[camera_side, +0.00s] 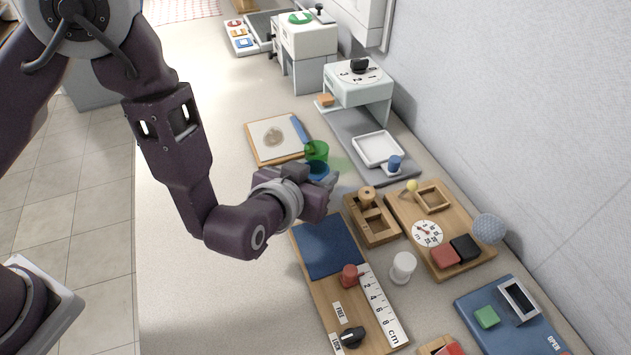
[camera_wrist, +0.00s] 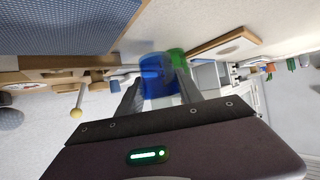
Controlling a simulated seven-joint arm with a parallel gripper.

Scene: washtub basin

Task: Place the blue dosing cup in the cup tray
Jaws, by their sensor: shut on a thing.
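The blue dosing cup (camera_wrist: 155,75) is see-through blue and sits between the two fingers of my gripper (camera_wrist: 158,90) in the wrist view. In the side view the blue cup (camera_side: 317,167) shows beyond my gripper (camera_side: 326,182), which hides its lower part. My gripper is shut on it, above the counter. A green see-through cup (camera_side: 316,150) stands just behind it, and also shows in the wrist view (camera_wrist: 177,56). No tray is plainly marked as the cup tray. A shallow white square tray (camera_side: 361,147) lies on a grey base to the right.
A wood-framed white board (camera_side: 254,147) lies left of the cups. A wooden compartment block (camera_side: 379,237), a wooden board with a dial (camera_side: 456,222) and a blue-padded board (camera_side: 328,248) lie nearer. A white dial machine (camera_side: 358,82) stands behind. The left counter strip is clear.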

